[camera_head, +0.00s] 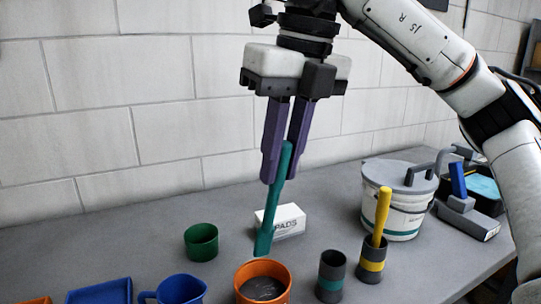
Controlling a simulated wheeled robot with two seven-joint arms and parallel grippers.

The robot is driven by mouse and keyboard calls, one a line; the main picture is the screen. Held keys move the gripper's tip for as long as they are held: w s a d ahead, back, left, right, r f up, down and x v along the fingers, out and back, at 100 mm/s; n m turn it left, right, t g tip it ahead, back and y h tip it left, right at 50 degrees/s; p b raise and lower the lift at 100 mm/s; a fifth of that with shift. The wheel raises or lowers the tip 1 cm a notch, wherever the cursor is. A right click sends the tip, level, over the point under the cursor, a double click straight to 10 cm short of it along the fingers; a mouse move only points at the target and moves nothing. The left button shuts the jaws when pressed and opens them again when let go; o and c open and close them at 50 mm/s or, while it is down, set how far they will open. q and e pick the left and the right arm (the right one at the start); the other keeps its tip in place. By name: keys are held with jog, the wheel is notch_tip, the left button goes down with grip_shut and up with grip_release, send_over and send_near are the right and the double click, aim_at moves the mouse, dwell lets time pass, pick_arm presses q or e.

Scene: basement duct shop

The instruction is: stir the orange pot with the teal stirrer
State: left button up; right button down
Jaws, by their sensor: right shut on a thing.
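My right gripper (283,165) points down from above and is shut on the teal stirrer (272,212). The stirrer hangs slightly tilted, its lower end toward the lower left. In the picture its lower end shows just above the far rim of the orange pot (263,265); it appears to be outside the pot. The orange pot stands at the front of the table with dark contents. Its lower part is cut off by the picture edge. My left gripper is not in view.
Near the pot stand a dark cup with a teal band (331,276), a cup with a yellow band (371,265) holding a yellow stirrer (382,215), a blue mug (181,290) and a green cup (201,242). A white box (290,221) and lidded bucket (408,208) stand behind.

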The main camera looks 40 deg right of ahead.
aim_at(271, 207)
jog(key=shift+s+f+b, duration=0.2)
jog(key=shift+f+b, duration=0.1)
jog(key=shift+f, duration=0.3)
jog(key=shift+d+f+b, duration=0.1)
jog(key=shift+f+b, duration=0.2)
pick_arm(q)
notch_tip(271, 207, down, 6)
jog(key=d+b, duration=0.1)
jog(key=b, duration=0.7)
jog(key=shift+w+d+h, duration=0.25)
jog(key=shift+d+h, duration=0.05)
pick_arm(e)
notch_tip(271, 207, down, 10)
jog(key=shift+w, duration=0.35)
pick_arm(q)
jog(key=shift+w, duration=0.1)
pick_arm(e)
jog(key=shift+a, duration=0.2)
